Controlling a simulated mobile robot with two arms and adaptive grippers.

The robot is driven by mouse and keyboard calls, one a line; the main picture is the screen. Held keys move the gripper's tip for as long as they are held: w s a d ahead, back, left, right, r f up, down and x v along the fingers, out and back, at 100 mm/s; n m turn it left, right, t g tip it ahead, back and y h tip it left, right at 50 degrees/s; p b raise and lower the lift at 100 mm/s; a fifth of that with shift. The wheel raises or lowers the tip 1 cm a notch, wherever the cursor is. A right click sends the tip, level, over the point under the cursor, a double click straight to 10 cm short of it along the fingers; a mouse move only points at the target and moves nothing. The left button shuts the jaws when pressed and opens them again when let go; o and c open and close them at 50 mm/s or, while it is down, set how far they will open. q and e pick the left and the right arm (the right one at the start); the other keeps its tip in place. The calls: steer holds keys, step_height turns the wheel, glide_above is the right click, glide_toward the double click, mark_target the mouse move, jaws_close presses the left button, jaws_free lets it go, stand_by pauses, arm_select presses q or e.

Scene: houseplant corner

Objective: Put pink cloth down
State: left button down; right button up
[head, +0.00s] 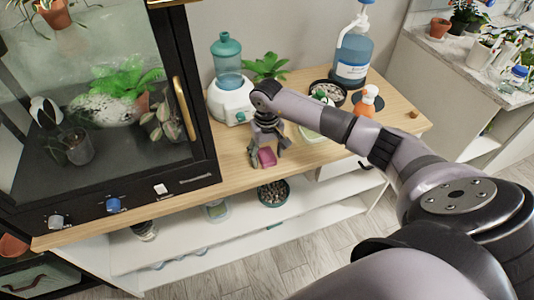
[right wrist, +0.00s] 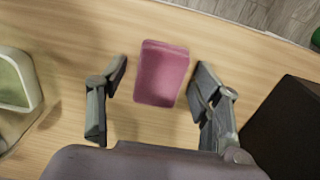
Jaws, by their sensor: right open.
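The pink cloth (head: 267,157) is a small folded block lying on the wooden tabletop (head: 330,152) near its front edge. In the right wrist view the cloth (right wrist: 161,73) lies between and just beyond the fingertips, with gaps on both sides. My right gripper (head: 268,147) points down at the cloth. It is open, and its fingers also show in the right wrist view (right wrist: 158,78), apart from the cloth. My left gripper is not in view.
A glass cabinet (head: 100,100) stands to the left. Behind my gripper are a white device with a teal bottle (head: 230,95), a small plant (head: 267,65) and a blue pump bottle (head: 353,55). An orange bottle (head: 368,102) stands to the right. A lower shelf (head: 240,230) holds a pebble bowl (head: 273,193).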

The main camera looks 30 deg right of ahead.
mark_target(267, 155)
steer(key=shift+r, duration=0.5)
step_height(267, 155, up, 11)
steer(key=b, duration=0.1)
steer(key=shift+r+b, duration=0.15)
steer(key=shift+b, duration=0.25)
